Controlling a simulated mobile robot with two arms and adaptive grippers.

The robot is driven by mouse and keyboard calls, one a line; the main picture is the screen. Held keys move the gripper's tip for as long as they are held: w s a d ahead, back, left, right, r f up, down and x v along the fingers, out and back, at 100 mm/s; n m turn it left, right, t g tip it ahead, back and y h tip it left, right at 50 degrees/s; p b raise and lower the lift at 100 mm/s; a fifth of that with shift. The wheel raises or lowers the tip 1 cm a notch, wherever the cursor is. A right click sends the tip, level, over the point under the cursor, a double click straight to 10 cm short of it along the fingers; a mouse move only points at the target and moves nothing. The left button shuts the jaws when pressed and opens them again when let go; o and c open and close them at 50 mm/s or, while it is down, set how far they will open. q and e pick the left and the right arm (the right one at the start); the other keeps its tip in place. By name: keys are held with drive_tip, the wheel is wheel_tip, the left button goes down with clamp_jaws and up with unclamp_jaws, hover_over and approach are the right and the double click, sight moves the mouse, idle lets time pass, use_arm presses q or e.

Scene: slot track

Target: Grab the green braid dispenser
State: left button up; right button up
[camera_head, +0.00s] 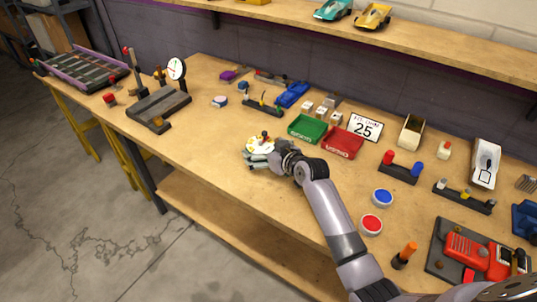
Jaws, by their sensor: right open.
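My right gripper (254,160) is open and low over the workbench, with its arm coming in from the lower right. A small round white and yellow item (259,144) with dark and red bits on top is right by the fingers, and I cannot tell whether it touches them. The green thing that shows clearly is an open bin (307,128). My left gripper is not in view.
A red bin (342,142) stands beside the green bin. A dial gauge stand (160,108) is at the left. Blue (382,197) and red (371,224) round tins are right of my arm. The bench between the gauge stand and my gripper is clear.

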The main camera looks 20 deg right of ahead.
drive_tip(key=shift+c, duration=0.3)
drive_tip(key=c, duration=1.3)
